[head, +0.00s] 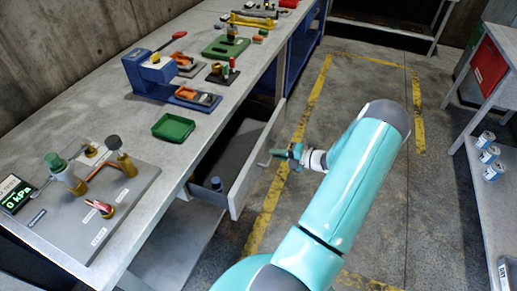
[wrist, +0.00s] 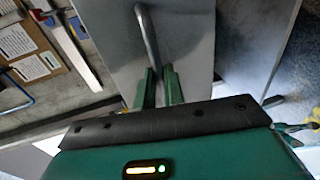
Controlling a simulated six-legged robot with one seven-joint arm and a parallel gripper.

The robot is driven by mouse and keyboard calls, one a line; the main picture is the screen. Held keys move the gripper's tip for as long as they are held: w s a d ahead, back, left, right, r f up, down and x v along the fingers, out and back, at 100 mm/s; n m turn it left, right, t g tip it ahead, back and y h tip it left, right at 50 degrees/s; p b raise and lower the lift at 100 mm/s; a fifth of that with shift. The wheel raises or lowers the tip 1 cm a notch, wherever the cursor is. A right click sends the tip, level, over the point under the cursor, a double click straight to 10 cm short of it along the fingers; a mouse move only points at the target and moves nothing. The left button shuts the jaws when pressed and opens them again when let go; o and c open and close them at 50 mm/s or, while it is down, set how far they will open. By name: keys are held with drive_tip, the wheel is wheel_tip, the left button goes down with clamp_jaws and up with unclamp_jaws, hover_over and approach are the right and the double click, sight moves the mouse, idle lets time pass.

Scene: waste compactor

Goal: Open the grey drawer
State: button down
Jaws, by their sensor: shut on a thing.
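The grey drawer (head: 247,182) stands pulled out from under the workbench in the head view, with its dark inside showing. A small dark cylinder (head: 216,184) is inside near the front end. My gripper (head: 279,154) is at the outer side of the drawer front, at its metal handle (head: 264,163). In the wrist view, the green fingers of my gripper (wrist: 160,88) are shut on the bent handle bar (wrist: 148,38), against the drawer's grey front panel (wrist: 190,35). The exact contact between fingertips and bar is small and partly hidden.
The workbench (head: 185,140) carries a green tray (head: 173,127), a blue press (head: 165,80) and a valve panel (head: 80,200). A side table (head: 490,110) with several cans stands at the right. The floor between, with yellow lines (head: 300,130), is clear.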

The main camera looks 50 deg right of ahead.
drive_tip(key=f+v, duration=0.2)
drive_tip(key=v, duration=0.9)
drive_tip(key=shift+s, duration=0.25)
drive_tip(key=shift+f, duration=0.1)
drive_tip(key=c, duration=1.5)
unclamp_jaws()
drive_tip(key=shift+s+d, duration=0.1)
drive_tip(key=v, duration=1.3)
drive_tip(key=shift+s, duration=0.35)
drive_tip(key=shift+w, duration=0.1)
